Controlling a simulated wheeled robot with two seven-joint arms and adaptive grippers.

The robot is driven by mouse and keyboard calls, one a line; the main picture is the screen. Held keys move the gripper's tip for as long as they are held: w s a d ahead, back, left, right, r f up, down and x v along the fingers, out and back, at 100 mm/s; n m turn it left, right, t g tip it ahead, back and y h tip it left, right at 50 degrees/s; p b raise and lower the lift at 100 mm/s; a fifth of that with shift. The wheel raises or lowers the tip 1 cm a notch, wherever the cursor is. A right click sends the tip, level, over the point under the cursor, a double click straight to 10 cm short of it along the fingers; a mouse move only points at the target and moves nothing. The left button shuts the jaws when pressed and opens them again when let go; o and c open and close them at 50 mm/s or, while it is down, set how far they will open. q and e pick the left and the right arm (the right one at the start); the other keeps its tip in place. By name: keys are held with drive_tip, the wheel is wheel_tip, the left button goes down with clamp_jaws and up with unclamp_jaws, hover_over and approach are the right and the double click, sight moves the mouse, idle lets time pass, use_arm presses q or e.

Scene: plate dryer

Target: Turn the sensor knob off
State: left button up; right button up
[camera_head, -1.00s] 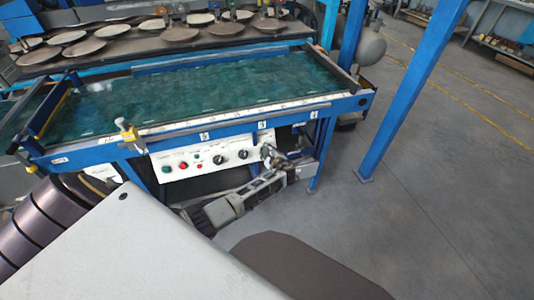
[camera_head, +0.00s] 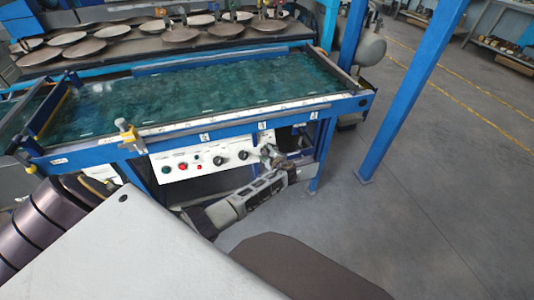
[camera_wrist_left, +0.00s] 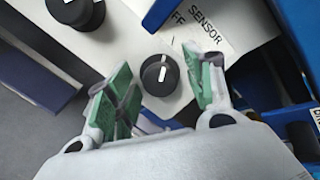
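The white control panel (camera_head: 205,169) is on the front of the blue plate dryer. In the left wrist view the sensor knob (camera_wrist_left: 160,75) is round and black with a white pointer line, next to a "SENSOR" label (camera_wrist_left: 208,33) and a partly visible "OFF" mark. My left gripper (camera_head: 268,153) is at the right end of the panel. In the left wrist view it (camera_wrist_left: 168,88) is open, with one green-padded finger on each side of the knob and visible gaps. The knob is hidden behind the gripper in the head view. My right gripper is not in view.
Another black knob (camera_wrist_left: 77,11) is close by at the upper left of the wrist view. The panel also carries a red button (camera_head: 182,166). A blue post (camera_head: 409,90) stands to the right. The floor (camera_head: 440,210) there is clear.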

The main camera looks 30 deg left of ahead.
use_arm(q)
drive_tip(key=shift+s+d, duration=0.1)
drive_tip(key=shift+d, duration=0.1)
drive_tip(key=v, duration=1.1)
drive_tip(key=shift+s+d+r, duration=0.2)
drive_tip(key=shift+s, duration=0.05)
idle(0.9)
